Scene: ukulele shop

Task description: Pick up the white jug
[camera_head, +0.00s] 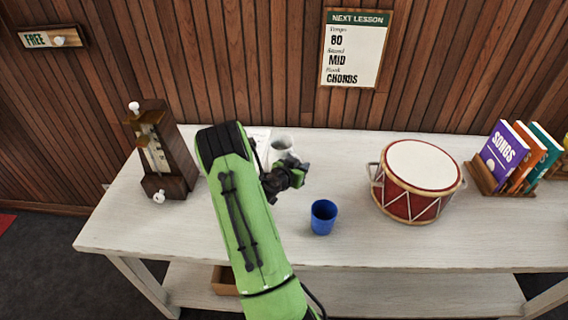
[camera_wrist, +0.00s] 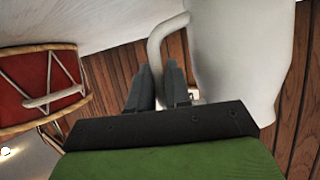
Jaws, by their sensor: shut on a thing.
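The white jug (camera_head: 281,145) stands at the back of the pale table, partly hidden behind my arm and gripper. In the wrist view the white jug (camera_wrist: 240,55) fills the upper right, with its curved handle to the left. My gripper (camera_head: 288,176) is at the jug's near side. In the wrist view the two dark fingers of my gripper (camera_wrist: 160,72) are on either side of the lower part of the handle and shut on it. I cannot tell whether the jug's base touches the table.
A blue cup (camera_head: 323,217) stands close in front of my gripper. A red drum (camera_head: 416,180) is to the right, with books (camera_head: 503,150) beyond it. A wooden metronome (camera_head: 162,150) is at the left. The table's (camera_head: 370,248) front middle is mostly clear.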

